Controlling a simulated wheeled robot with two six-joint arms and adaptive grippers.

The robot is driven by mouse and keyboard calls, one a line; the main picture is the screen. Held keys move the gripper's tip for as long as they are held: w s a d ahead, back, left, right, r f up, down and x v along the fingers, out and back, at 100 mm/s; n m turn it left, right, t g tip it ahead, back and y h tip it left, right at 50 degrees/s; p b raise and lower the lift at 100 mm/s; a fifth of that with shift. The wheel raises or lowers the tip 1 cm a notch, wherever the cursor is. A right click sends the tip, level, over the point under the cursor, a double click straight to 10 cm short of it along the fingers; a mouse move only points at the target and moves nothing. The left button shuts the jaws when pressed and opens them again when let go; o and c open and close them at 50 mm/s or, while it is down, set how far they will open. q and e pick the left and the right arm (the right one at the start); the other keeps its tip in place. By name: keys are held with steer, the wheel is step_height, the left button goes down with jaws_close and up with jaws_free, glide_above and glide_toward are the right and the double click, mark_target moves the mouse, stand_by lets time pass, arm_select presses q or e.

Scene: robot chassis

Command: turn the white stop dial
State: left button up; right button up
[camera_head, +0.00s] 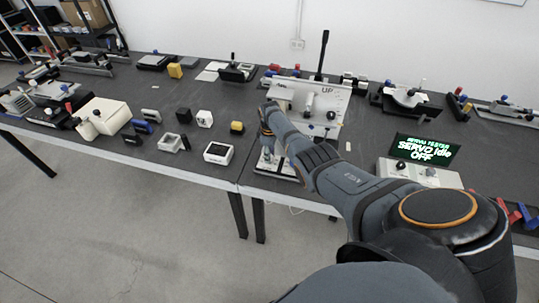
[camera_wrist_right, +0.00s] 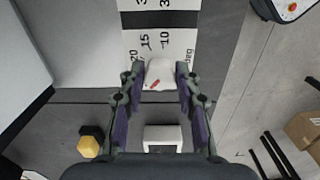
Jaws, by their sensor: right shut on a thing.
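The white stop dial (camera_wrist_right: 159,74) with a short red mark shows in the right wrist view, in front of a white scale (camera_wrist_right: 165,42) printed with degree numbers. My right gripper (camera_wrist_right: 160,86) has its fingers on both sides of the dial and is shut on it. In the head view my right gripper (camera_head: 266,140) is at the left side of a white panel marked UP (camera_head: 312,95); the dial is hidden there behind the gripper and arm. My left gripper is not in view.
A tall black lever (camera_head: 322,55) rises behind the panel. A box with a green lit display (camera_head: 424,150) stands to the right. Several small blocks and fixtures lie on the dark table to the left. My right arm covers the table's front right.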

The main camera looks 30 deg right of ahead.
steer(key=shift+r+n, duration=0.1)
steer(key=shift+n, duration=0.8)
steer(key=o, duration=1.2)
steer(key=shift+c, duration=0.2)
step_height(320, 180, up, 12)
